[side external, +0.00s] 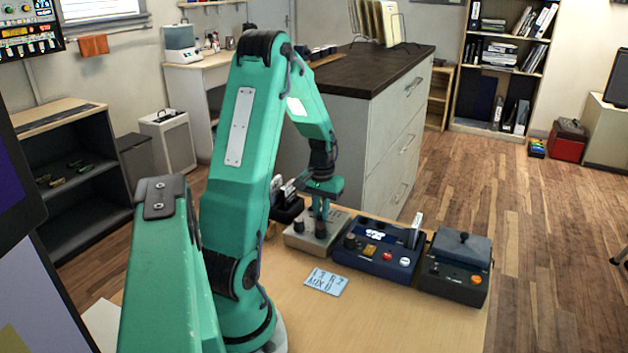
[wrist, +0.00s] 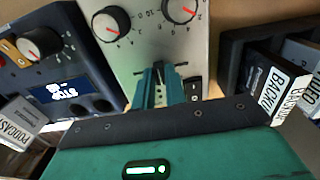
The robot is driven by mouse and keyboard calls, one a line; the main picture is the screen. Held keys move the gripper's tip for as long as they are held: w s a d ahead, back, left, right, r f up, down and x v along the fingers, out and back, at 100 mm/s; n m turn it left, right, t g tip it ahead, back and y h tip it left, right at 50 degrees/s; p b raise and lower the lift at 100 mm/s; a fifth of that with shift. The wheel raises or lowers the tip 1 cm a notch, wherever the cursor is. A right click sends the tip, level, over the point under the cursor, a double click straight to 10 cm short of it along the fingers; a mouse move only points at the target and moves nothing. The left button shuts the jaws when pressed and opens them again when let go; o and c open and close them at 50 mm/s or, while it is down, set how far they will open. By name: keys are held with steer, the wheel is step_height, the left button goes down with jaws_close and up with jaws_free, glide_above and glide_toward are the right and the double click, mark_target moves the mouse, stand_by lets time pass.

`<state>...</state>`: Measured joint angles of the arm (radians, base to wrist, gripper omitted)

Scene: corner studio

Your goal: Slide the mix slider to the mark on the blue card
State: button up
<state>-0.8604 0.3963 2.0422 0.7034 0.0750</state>
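The light blue card (side external: 326,282) lies flat on the desk in front of the grey control box; its larger lettering seems to read "MIX" and a further character, too small to be sure. The grey box (side external: 296,240) carries round black knobs; two white-dialled knobs (wrist: 112,23) show in the wrist view. My gripper (side external: 321,208) points down over this box. In the wrist view its teal fingertips (wrist: 160,76) are at a dark slot on the panel. They hide most of the slot and any slider cap; whether they touch or hold it is unclear.
A blue box (side external: 378,247) with buttons and a dark box (side external: 456,267) with an orange button stand to the right of the grey box. Labelled cartridges (wrist: 272,90) stand close beside it in the wrist view. The wooden desk (side external: 400,315) in front is clear.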

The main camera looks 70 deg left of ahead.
mark_target(331, 223)
jaws_close()
steer(key=shift+w+d, duration=1.05)
steer(key=shift+w, duration=0.05)
steer(key=o, duration=0.6)
jaws_free()
steer(key=shift+c, duration=0.2)
steer(key=shift+r, duration=0.1)
step_height(331, 223, up, 8)
